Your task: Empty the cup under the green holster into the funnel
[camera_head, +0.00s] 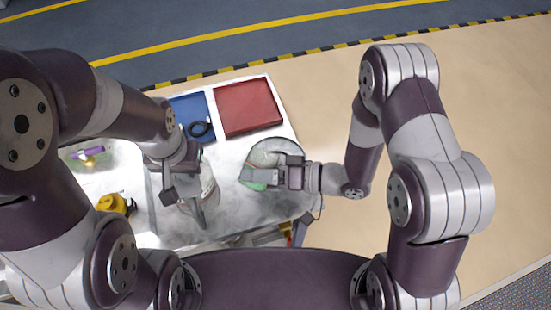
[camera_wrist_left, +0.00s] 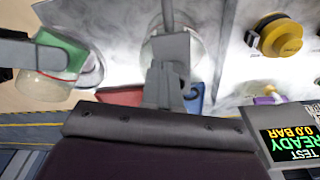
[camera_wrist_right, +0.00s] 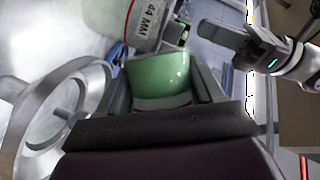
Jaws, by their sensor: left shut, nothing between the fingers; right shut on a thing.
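My right gripper (camera_head: 250,176) is shut on a cup with green on it (camera_head: 258,186). In the right wrist view the green cup (camera_wrist_right: 158,80) sits between both fingers. In the left wrist view its green part (camera_wrist_left: 62,52) ends at a red line, with a clear part beyond. I cannot tell its exact tilt. A pale see-through cylinder (camera_head: 209,190), perhaps the funnel's vessel, stands left of it; the right wrist view shows a "44 MM" label (camera_wrist_right: 148,30) on it. My left gripper (camera_head: 198,212) is shut and empty beside or over this cylinder. I cannot pick out the green holster.
A round pale dish (camera_wrist_right: 50,125) lies beside the cup. Red (camera_head: 248,106) and blue (camera_head: 190,112) panels lie at the back. A yellow knob (camera_head: 116,204) and a purple item (camera_head: 88,152) are at the left. A display (camera_wrist_left: 295,137) reads "READY 0.0 BAR".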

